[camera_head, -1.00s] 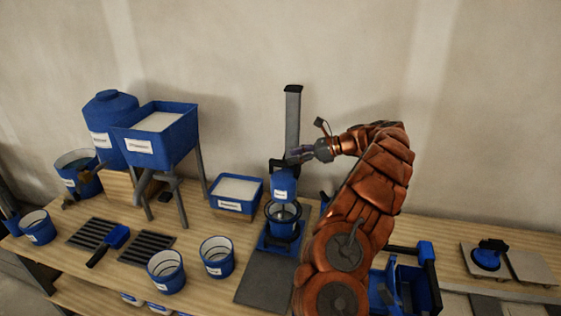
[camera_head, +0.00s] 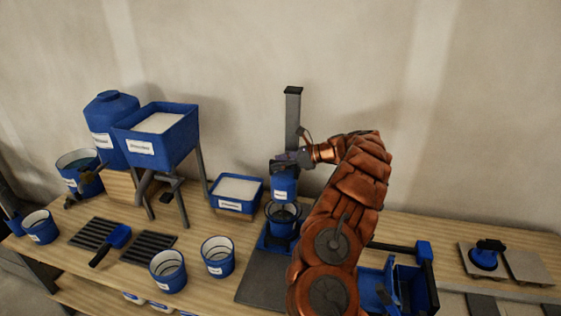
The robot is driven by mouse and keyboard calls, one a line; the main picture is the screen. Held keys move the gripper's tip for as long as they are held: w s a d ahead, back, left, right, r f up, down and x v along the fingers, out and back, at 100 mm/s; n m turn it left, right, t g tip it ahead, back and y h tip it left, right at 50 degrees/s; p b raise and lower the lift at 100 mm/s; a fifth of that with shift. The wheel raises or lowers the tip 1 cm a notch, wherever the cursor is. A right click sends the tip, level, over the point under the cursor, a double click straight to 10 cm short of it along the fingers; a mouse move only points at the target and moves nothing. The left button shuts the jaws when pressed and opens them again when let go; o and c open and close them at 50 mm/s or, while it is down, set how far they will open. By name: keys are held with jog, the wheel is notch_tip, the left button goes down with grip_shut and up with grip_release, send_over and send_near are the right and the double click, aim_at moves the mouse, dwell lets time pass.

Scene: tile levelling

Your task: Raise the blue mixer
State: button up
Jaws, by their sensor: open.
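The blue mixer (camera_head: 284,188) is a labelled blue head on a dark upright column (camera_head: 293,115), above a blue bucket (camera_head: 282,222) on a dark base plate. The mixer head sits low on the column, right over the bucket's mouth. My gripper (camera_head: 282,160) is at the top of the mixer head, in front of the column, and partly hides that top. It is open. The fingers are small and dark here, and I cannot tell whether they touch the mixer.
A blue tray of powder (camera_head: 238,205) stands left of the mixer. Empty blue buckets (camera_head: 218,268) stand at the front. A blue hopper (camera_head: 172,148) on legs is further left. Blue bins (camera_head: 415,285) lie right of my arm. Bare wall is behind.

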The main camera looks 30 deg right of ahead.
grip_shut()
dwell(0.4)
